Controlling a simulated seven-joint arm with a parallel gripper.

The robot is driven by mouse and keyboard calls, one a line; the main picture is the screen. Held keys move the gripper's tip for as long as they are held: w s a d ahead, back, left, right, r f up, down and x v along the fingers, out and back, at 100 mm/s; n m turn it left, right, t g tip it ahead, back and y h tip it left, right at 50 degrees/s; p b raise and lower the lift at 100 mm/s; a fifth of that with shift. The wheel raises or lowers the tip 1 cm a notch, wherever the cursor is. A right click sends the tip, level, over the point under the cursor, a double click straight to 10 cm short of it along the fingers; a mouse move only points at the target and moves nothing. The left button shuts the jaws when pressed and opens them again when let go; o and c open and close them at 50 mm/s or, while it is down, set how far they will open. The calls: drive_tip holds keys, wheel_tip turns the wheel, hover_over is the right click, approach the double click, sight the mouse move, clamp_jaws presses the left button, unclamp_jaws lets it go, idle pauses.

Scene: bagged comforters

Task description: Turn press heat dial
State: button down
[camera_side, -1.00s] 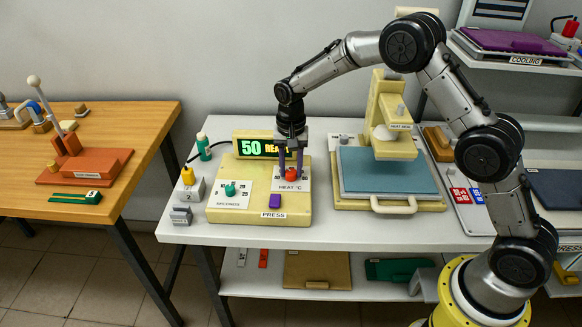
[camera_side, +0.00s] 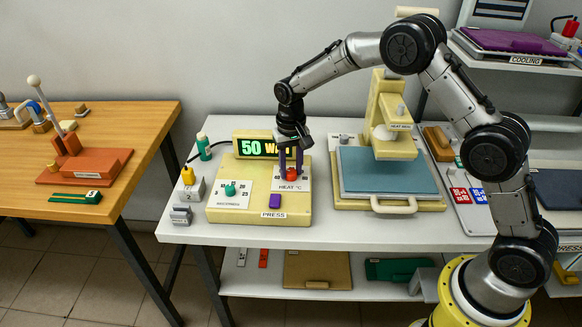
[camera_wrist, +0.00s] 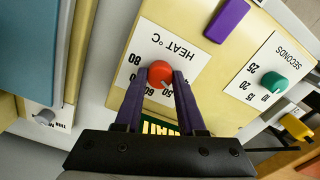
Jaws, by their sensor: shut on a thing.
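The red heat dial (camera_side: 291,174) sits on the white "HEAT °C" plate of the cream press control box (camera_side: 240,215). It also shows in the wrist view (camera_wrist: 160,74), with printed numbers around it. My gripper (camera_side: 291,168) points down over the dial. In the wrist view its two purple fingers (camera_wrist: 160,80) are shut on the red dial, one on each side. The green display (camera_side: 262,148) behind the dial reads "50" and a word that looks like "WAIT", partly hidden by my gripper.
A green seconds dial (camera_side: 230,190) and a purple button (camera_side: 275,201) are on the same box. The heat press (camera_side: 388,168) with a blue pad stands to the right. A yellow-topped block (camera_side: 188,176) and a green bottle (camera_side: 204,146) stand to the left.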

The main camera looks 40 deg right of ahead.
sight(291, 172)
drive_tip(key=shift+r+n, duration=0.1)
drive_tip(key=shift+n, duration=2.2)
drive_tip(key=c, duration=0.5)
unclamp_jaws()
wheel_tip(291, 172, up, 14)
